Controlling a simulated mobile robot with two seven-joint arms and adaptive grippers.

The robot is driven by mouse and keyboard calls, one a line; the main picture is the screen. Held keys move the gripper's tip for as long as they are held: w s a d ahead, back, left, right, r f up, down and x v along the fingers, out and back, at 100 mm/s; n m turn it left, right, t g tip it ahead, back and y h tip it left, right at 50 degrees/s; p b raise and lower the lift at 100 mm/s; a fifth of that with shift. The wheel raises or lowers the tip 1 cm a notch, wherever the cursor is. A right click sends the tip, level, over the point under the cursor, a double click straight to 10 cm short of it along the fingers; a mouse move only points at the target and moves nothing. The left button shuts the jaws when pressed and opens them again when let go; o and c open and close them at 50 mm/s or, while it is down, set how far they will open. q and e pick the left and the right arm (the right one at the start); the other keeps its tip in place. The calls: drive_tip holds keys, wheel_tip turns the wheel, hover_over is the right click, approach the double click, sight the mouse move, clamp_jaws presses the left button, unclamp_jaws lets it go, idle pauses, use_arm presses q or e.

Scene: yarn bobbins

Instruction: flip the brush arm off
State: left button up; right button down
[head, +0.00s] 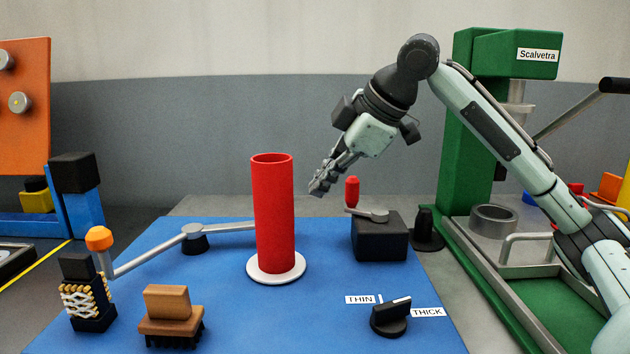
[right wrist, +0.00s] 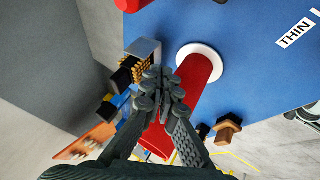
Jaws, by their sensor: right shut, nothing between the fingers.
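A grey two-part lever arm (head: 150,250) with an orange knob (head: 99,238) pivots on a dark post at the left of the blue board. Its right end reaches the red cylinder (head: 273,215); whether it touches cannot be told. The cylinder stands upright on a white disc and shows in the right wrist view (right wrist: 196,85). A dark block with gold bristles (head: 85,300) stands below the knob. My left gripper is out of view.
A wooden brush (head: 170,310) lies at the board's front. A black box (head: 379,238) carries a small crank with a red handle (head: 352,190). A dial (head: 391,316) sits between THIN and THICK labels. A green Scalvetra press (head: 470,130) stands at right.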

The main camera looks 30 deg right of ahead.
drive_tip(key=x, duration=0.6)
drive_tip(key=shift+x, duration=0.8)
drive_tip(key=shift+d, duration=0.1)
